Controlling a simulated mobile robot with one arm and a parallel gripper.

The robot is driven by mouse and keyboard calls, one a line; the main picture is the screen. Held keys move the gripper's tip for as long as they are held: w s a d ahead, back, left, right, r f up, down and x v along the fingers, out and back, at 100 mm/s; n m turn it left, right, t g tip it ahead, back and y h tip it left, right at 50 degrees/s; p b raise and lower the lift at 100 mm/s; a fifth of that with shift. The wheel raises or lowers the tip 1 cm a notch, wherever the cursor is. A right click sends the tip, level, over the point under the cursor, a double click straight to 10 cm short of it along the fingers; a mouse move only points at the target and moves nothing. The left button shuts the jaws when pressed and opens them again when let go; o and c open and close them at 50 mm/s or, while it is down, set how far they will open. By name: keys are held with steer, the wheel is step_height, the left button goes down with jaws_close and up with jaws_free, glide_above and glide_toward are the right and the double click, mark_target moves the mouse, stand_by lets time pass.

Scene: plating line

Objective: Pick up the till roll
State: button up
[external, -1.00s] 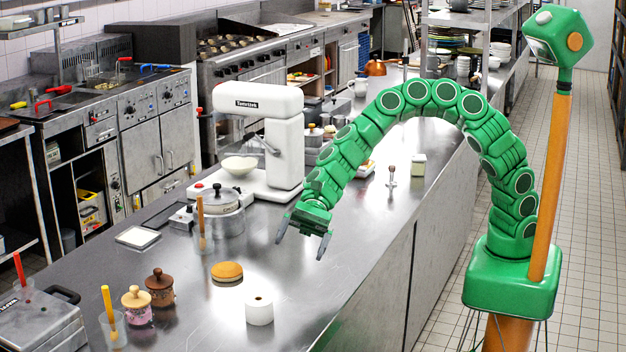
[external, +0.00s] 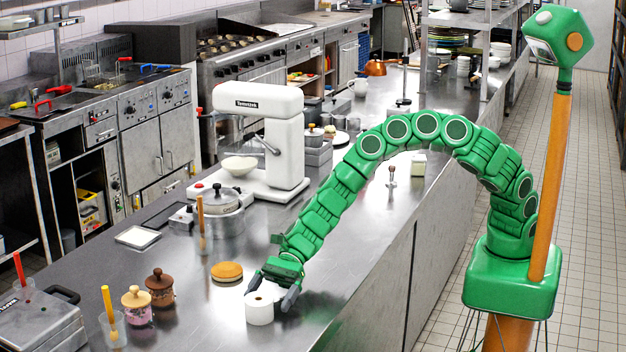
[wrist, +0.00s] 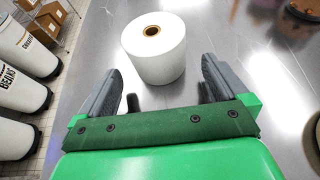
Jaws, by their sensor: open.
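The till roll (external: 260,311) is a white paper cylinder standing upright on the steel counter, near its front end. In the wrist view the till roll (wrist: 154,52) shows its brown core on top. My gripper (external: 272,290) is low over the counter with its fingers on either side of the roll's back part in the external view. In the wrist view my gripper (wrist: 158,80) is open. The roll stands ahead of and partly between the two dark fingertips. I cannot tell whether either finger touches it.
A round orange-brown item (external: 226,271) lies behind and left of the roll. A pink-and-cream jar (external: 137,307) and a brown jar (external: 160,288) stand further left. A pot (external: 222,203) and a white mixer (external: 270,150) are further back. Counter right of the roll is clear.

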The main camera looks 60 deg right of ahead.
mark_target(252, 321)
steer(key=a, duration=0.3)
steer(key=shift+a+f, duration=0.1)
steer(key=shift+a, duration=0.1)
steer(key=shift+x, duration=0.95)
steer(key=shift+c, duration=0.3)
steer(key=c, duration=1)
